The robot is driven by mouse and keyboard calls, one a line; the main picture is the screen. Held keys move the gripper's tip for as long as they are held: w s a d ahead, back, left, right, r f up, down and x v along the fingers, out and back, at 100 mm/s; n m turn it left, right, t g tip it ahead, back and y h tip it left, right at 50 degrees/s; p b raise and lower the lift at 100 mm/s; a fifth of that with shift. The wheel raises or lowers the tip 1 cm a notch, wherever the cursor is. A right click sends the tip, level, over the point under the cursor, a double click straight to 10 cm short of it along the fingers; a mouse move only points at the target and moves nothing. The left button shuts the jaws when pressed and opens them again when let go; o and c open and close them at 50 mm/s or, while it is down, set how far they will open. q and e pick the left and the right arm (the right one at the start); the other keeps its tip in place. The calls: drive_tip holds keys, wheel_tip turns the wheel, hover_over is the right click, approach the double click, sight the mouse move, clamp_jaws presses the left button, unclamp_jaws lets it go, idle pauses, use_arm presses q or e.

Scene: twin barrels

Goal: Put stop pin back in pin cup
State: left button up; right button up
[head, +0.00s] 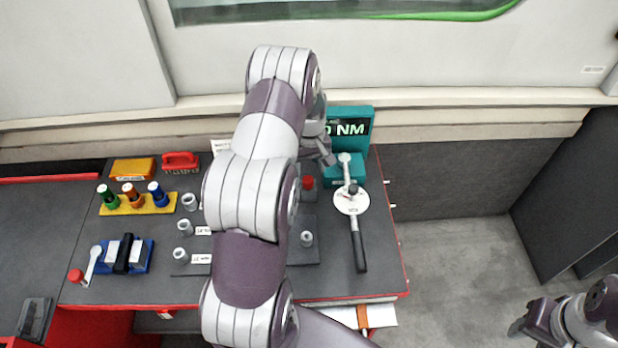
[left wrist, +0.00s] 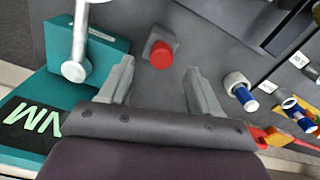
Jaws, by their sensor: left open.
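A red round-headed piece, which looks like the stop pin (head: 308,182), stands in a small grey square holder that looks like the pin cup, on the bench. In the left wrist view, the red head (left wrist: 161,54) sits over the grey holder (left wrist: 150,42); how deep the pin sits is hidden. My left gripper (head: 323,160) is open and empty above the bench. Its fingertips (left wrist: 160,70) lie either side of the red head in the picture, with clear gaps. My right gripper (head: 517,328) is off the bench at the lower right; its jaw opening is unclear.
A teal stand (head: 348,120) with a display is right of the left gripper, with a dial wrench (head: 358,240) before it. Grey sockets (head: 185,227), a yellow rack (head: 137,204) and a blue tray (head: 136,262) are left. My left arm hides the bench middle.

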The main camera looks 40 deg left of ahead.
sight(310, 179)
use_arm(q)
wheel_tip(310, 179, up, 8)
drive_tip(key=shift+f, duration=0.25)
idle(0.4)
